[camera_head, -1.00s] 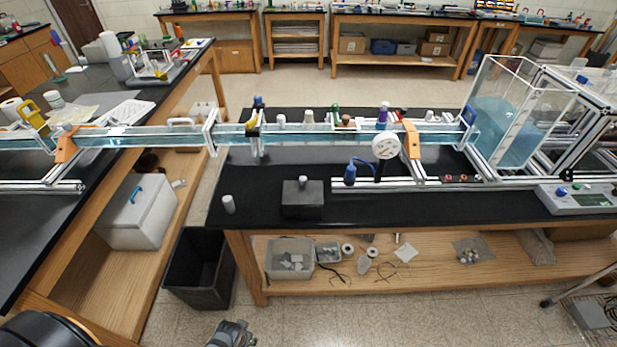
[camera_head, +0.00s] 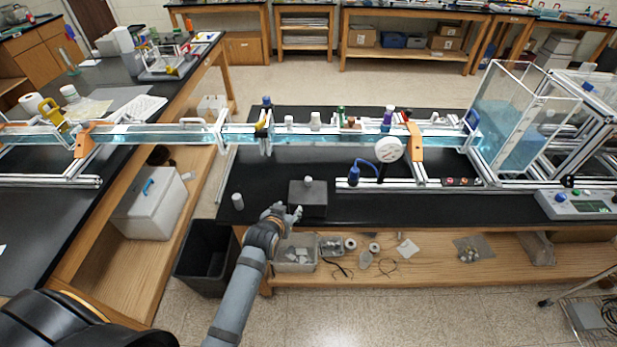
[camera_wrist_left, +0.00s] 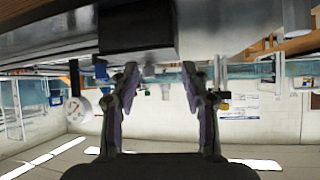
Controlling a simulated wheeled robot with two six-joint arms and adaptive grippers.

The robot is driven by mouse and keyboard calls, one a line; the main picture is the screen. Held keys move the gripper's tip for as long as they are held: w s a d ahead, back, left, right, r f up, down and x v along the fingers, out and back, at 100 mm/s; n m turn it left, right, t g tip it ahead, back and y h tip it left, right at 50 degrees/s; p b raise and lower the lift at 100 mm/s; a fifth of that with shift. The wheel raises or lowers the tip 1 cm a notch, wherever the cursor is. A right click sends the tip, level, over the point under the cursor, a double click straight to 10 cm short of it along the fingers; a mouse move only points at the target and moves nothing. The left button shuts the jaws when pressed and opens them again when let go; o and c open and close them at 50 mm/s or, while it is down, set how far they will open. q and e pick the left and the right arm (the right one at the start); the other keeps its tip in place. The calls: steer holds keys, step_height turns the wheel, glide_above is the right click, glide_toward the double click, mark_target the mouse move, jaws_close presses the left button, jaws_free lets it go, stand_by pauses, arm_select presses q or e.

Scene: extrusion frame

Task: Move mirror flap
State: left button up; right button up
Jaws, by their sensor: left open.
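I cannot pick out a mirror flap with certainty in either view. A long clear water channel (camera_head: 320,135) runs across the benches. A black box (camera_head: 308,197) with a small grey knob on top sits near the front edge of the black bench. My left gripper (camera_head: 284,211) is open and empty, at the bench's front edge just left of the box. In the left wrist view, which looks upside down, the two fingers of my left gripper (camera_wrist_left: 160,78) are spread apart with nothing between them. A dark block (camera_wrist_left: 137,25) shows above them. My right gripper is in neither view.
A small grey cylinder (camera_head: 238,201) stands left of the box. A clear tank (camera_head: 520,125) is at the right. A black bin (camera_head: 205,260) stands below.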

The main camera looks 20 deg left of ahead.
mark_target(308, 180)
arm_select(q)
steer(key=w+b, duration=0.3)
steer(key=w, duration=0.1)
steer(key=w+d+f+t+b, duration=0.1)
steer(key=w+b, duration=0.2)
steer(key=w, duration=0.2)
steer(key=w+d+t+b, duration=0.1)
steer(key=w+b, duration=0.2)
steer(key=w, duration=0.1)
steer(key=shift+w+f, duration=0.25)
steer(key=shift+w, duration=0.1)
steer(key=shift+w+a+b, duration=0.1)
steer(key=shift+w+b, duration=0.5)
steer(key=shift+b, duration=0.1)
steer(key=shift+r, duration=0.1)
steer(key=shift+c, duration=0.3)
jaws_close()
